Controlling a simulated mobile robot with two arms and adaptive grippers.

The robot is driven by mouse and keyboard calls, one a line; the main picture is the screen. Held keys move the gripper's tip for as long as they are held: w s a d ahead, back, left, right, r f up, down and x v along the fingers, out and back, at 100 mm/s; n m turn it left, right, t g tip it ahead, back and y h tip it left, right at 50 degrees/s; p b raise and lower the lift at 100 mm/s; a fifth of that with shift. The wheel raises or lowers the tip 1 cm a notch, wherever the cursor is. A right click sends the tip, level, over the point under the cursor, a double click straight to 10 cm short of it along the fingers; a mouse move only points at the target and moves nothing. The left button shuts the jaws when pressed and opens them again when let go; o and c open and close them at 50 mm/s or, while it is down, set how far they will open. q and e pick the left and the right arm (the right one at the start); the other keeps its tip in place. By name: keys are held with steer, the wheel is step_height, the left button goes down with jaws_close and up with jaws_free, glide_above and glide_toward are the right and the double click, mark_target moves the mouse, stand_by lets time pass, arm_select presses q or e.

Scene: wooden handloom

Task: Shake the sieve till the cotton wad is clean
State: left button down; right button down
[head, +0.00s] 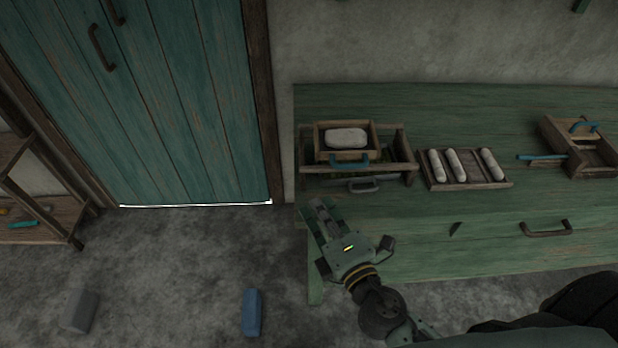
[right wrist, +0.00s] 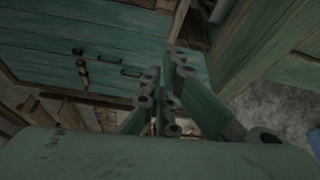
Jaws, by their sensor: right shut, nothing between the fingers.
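The sieve (head: 345,155) is a wooden box with a blue handle at its front, and it sits on a wooden frame (head: 408,160) at the left end of the green bench. The whitish cotton wad (head: 346,138) lies inside it. My right gripper (head: 318,215) is in front of the bench's left end, in front of and below the sieve, apart from it. It is shut and empty; its fingers (right wrist: 165,95) also show in the right wrist view. My left gripper is not in view.
On the green bench (head: 480,210), a tray (head: 466,184) holds 3 white rolls. A wooden device (head: 582,150) with blue handles stands at right. A blue block (head: 251,312) and a grey block (head: 79,311) lie on the floor. A teal door (head: 150,110) stands behind; a shelf (head: 40,225) is at left.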

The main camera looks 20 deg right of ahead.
steer(key=w+p, duration=0.3)
steer(key=w, duration=0.7)
steer(key=d, duration=0.1)
steer(key=s+d+p, duration=0.1)
steer(key=d, duration=0.1)
steer(key=shift+r, duration=0.15)
